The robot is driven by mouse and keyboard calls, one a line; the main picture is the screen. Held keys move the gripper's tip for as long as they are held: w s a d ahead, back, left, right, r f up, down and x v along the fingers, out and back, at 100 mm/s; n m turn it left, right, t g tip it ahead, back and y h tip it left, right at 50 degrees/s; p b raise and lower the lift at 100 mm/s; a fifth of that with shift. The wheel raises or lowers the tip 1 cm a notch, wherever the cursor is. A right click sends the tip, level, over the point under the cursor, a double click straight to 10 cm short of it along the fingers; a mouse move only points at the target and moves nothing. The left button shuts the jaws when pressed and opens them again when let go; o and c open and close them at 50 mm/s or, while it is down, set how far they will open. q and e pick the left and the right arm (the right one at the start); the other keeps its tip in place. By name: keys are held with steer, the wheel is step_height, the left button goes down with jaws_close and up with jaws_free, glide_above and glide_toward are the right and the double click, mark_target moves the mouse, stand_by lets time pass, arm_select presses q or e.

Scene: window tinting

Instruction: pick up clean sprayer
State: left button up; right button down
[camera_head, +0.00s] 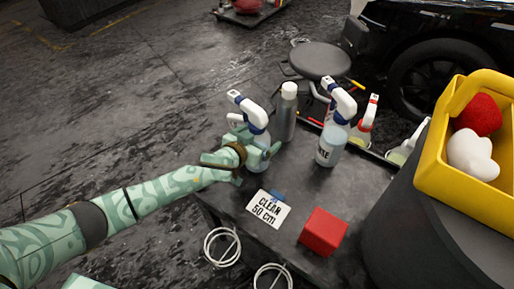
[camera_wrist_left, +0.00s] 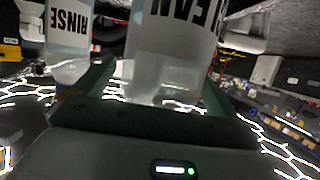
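The clean sprayer (camera_head: 256,138) is a clear bottle with a white and blue trigger head, upright near the table's left edge. In the left wrist view its label (camera_wrist_left: 185,12) shows "EAN", inverted and cut off by the frame top. My left gripper (camera_head: 259,155) is at the bottle's lower part, with a finger on each side. In the left wrist view the bottle (camera_wrist_left: 165,65) stands between the spread fingers, with a gap showing at the left finger. The gripper looks open around it. My right gripper is not in view.
A "CLEAR 50 cm" card (camera_head: 268,209) and red block (camera_head: 323,231) lie in front on the dark table (camera_head: 345,187). A yellow bin (camera_head: 440,165) is at the right.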

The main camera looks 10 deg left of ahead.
arm_select(q)
steer(key=c, duration=1)
steer(key=shift+c, duration=1.2)
steer(key=shift+r, duration=0.1)
